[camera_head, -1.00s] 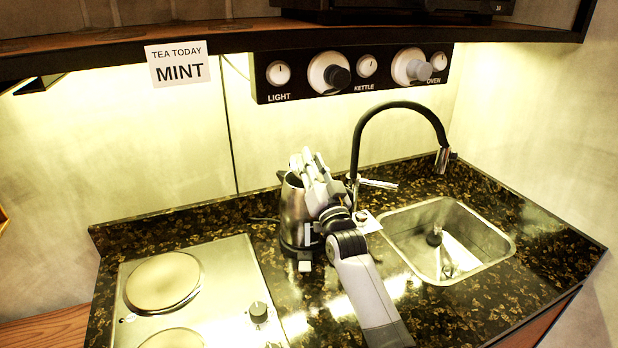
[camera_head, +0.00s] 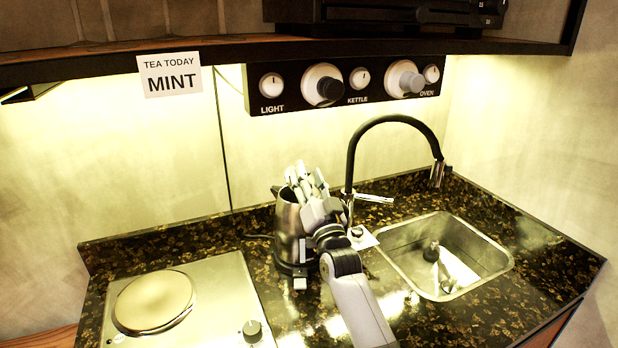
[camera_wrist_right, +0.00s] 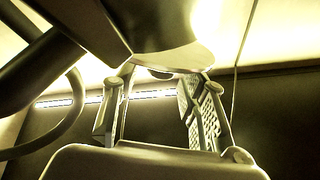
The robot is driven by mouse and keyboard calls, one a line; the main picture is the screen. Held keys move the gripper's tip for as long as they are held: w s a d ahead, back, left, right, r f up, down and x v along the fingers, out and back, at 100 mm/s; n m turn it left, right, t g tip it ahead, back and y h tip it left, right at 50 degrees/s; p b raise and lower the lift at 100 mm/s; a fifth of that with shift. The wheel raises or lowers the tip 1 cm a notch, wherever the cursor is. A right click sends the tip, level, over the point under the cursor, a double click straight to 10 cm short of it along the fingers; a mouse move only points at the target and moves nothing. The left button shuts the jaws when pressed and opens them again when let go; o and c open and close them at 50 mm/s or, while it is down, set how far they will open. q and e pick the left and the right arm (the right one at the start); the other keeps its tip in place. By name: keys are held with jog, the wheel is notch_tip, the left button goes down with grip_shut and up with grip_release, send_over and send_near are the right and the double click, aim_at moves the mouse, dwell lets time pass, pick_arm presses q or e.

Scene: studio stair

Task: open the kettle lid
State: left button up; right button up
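The steel kettle (camera_head: 287,232) stands upright on the dark counter between the hob and the sink. My right gripper (camera_head: 304,178) is at the kettle's top and hides much of it, so the lid's state cannot be told in the head view. In the right wrist view, the two fingers of my right gripper (camera_wrist_right: 155,108) are apart with nothing visible between them. A smooth metallic curved surface (camera_wrist_right: 165,45), apparently the kettle's upper part, lies close past the fingertips; contact is unclear. My left gripper is not in view.
The black tap (camera_head: 352,150) arches close to the right of my gripper. The sink (camera_head: 400,262) is beyond it. The hob (camera_head: 222,285) lies to the left. A knob panel (camera_head: 340,97) and a shelf (camera_head: 110,58) hang above.

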dwell(0.3)
jog(key=v, duration=1.2)
